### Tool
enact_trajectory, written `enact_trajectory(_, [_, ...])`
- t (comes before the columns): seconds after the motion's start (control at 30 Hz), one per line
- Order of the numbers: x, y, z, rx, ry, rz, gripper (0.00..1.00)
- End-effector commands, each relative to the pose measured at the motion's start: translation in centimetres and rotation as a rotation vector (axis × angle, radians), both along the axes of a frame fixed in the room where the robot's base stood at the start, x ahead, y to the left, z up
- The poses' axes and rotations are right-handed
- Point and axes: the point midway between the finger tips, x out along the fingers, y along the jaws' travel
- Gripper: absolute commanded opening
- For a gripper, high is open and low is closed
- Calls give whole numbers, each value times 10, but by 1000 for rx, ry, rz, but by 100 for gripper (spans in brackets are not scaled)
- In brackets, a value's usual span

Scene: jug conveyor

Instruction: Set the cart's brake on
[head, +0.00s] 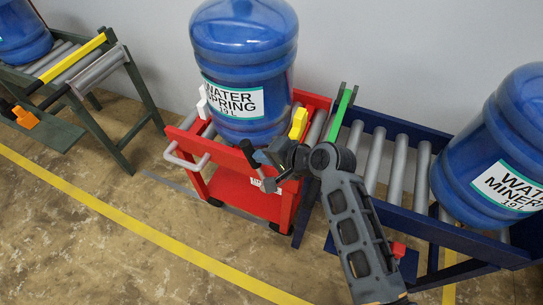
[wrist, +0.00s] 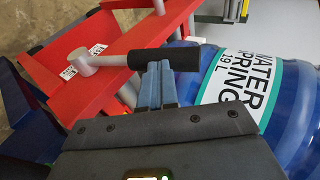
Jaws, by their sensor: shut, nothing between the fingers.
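The red cart (head: 245,190) stands between two conveyors and bears a large blue water jug (head: 243,45) on its rollers. A lever on the cart's near side has a black grip (head: 247,151) and a grey rod (head: 262,175). In the wrist view the black grip (wrist: 180,57) and the rod's grey pivot (wrist: 82,61) show clearly. My gripper (head: 262,157) is shut and empty, right beside the black grip. In the wrist view its blue fingertips (wrist: 157,68) meet the edge of the grip; I cannot tell whether they touch it.
A blue roller conveyor (head: 395,165) with another jug (head: 490,145) stands close at the cart's right. A green conveyor (head: 125,85) stands apart at left. The cart has a grey handle (head: 185,160) at its left end. The floor (head: 70,235) in front is clear, with a yellow line.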

Motion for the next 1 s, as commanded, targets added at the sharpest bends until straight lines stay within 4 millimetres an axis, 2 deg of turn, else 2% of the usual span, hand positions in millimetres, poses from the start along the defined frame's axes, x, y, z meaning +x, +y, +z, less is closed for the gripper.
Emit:
enact_trajectory(0.03, [5, 9, 11, -42, 14, 6, 0])
enact_trajectory(0.17, [13, 28, 6, -160, 56, 6, 0])
enact_trajectory(0.6, [34, 86, -36, -551, 196, 3, 0])
enact_trajectory(1.0, [44, 113, -68, -818, 296, 0, 0])
